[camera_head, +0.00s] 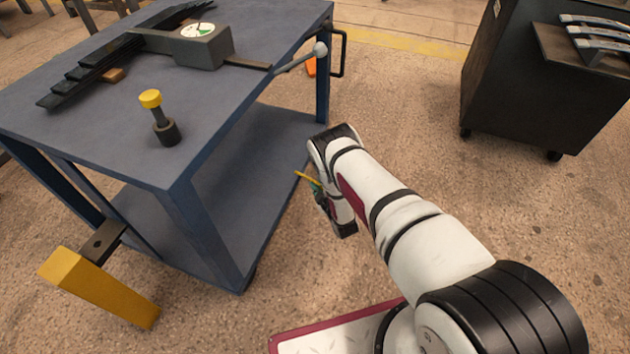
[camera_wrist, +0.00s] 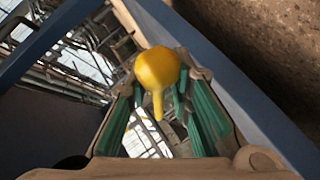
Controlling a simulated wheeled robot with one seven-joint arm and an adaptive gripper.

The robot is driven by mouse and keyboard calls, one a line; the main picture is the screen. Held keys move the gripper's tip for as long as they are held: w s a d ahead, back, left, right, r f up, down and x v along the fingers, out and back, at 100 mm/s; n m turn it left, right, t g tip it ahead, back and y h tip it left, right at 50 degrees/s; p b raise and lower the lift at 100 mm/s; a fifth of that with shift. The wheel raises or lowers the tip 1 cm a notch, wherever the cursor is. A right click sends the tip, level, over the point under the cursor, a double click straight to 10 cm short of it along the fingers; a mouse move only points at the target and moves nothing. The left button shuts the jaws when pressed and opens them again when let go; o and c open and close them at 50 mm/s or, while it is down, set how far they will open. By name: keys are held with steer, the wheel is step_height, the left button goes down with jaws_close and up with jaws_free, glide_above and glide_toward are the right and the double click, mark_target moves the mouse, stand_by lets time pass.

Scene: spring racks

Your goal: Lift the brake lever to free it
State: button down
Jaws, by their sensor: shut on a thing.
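The brake lever appears to be the yellow-knobbed lever, its rounded knob (camera_wrist: 157,68) and thin stem showing between my green finger pads in the wrist view. In the head view a thin yellow piece (camera_head: 306,177) shows beside the blue cart's lower shelf, at my fingers. My gripper (camera_head: 315,185) is low beside the cart's right side, mostly behind my arm. In the wrist view my gripper (camera_wrist: 160,92) is shut on the lever, with the pads on both sides of it. The lever's mount is hidden.
The blue cart (camera_head: 75,140) carries a grey gauge fixture (camera_head: 185,48), a grey ball-ended lever (camera_head: 300,60) and a yellow-capped pin (camera_head: 157,115). A yellow post (camera_head: 98,288) stands at lower left. A dark cabinet (camera_head: 530,85) stands at upper right. Open floor lies between cart and cabinet.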

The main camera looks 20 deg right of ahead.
steer(key=r, duration=0.1)
steer(key=r+n+g+p, duration=0.1)
steer(key=r+h+p, duration=0.1)
steer(key=shift+s+d+r+n+g, duration=0.1)
steer(key=shift+s+d+n+g, duration=0.05)
steer(key=shift+d+n+g, duration=0.15)
step_height(320, 180, up, 2)
steer(key=shift+r+n+g+h+p, duration=0.2)
steer(key=shift+n+g+h+p, duration=0.4)
steer(key=shift+g+h, duration=0.1)
steer(key=shift+w+a+r+n+g+h, duration=0.15)
steer(key=shift+r+n+g+h, duration=0.2)
steer(key=shift+r, duration=0.25)
steer(key=shift+w+a+r+n+g+h, duration=0.15)
steer(key=shift+r+n+g+h, duration=0.1)
steer(key=shift+r+g+h, duration=0.3)
steer(key=shift+d+r, duration=0.1)
steer(key=shift+r, duration=0.1)
steer(key=shift+w+a+r, duration=0.15)
steer(key=shift+a+r, duration=0.05)
steer(key=shift+r, duration=0.25)
steer(key=c, duration=1.3)
jaws_free()
steer(key=shift+r, duration=0.1)
steer(key=shift+c, duration=0.2)
steer(key=shift+a, duration=0.1)
